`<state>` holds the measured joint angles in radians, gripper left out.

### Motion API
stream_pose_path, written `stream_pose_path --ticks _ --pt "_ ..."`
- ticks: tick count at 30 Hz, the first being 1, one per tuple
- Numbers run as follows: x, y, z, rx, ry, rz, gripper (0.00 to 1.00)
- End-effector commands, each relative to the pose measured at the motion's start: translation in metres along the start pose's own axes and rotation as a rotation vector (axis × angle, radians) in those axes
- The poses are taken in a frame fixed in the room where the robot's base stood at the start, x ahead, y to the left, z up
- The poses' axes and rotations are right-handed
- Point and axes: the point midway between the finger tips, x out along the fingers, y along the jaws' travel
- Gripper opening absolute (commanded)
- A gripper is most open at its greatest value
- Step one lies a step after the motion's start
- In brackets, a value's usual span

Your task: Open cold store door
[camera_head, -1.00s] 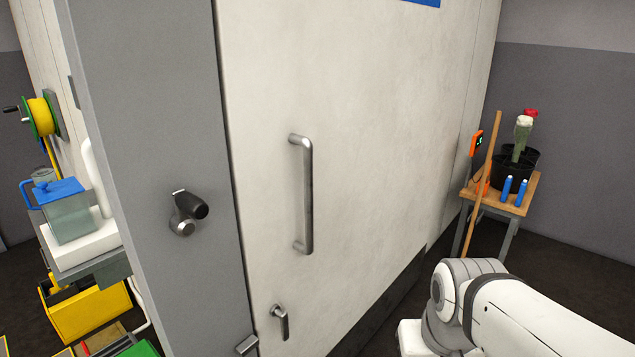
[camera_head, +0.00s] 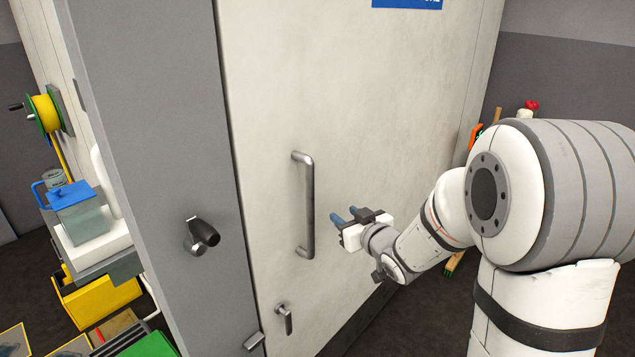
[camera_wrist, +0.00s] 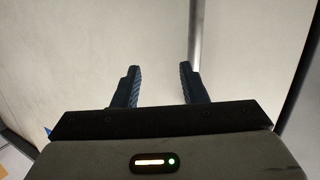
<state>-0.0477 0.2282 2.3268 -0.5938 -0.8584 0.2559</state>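The cold store door (camera_head: 370,90) is a large pale panel, and it looks closed against its grey frame. A long vertical metal bar handle (camera_head: 308,205) stands on it. A small latch lever (camera_head: 286,320) sits low near the door's left edge. My gripper (camera_head: 344,217) is just right of the bar handle, apart from it, fingers pointing toward the door. In the wrist view my gripper (camera_wrist: 158,86) is open, with nothing between its two dark fingers. The bar handle (camera_wrist: 194,35) shows there beyond the right finger.
A black-and-metal fitting (camera_head: 203,234) projects from the grey frame (camera_head: 165,130). At left are a yellow reel (camera_head: 45,113), a blue-lidded container (camera_head: 75,205) and a yellow crate (camera_head: 95,300). A stand behind my arm is mostly hidden.

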Motion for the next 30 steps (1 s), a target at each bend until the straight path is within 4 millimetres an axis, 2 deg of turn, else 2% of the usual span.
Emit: stream_pose_path --ticks 3,9,14,24,30 --pt "0.009 -0.018 -0.014 0.021 0.105 -0.112 0.39" --pt "0.014 -0.034 -0.023 0.044 0.196 -0.204 0.39" --pt "0.03 -0.04 -0.029 0.046 0.205 -0.215 0.39" --pt "0.078 -0.049 -0.039 0.044 0.204 -0.212 0.39" --pt "0.087 -0.051 -0.04 0.044 0.206 -0.21 0.39"
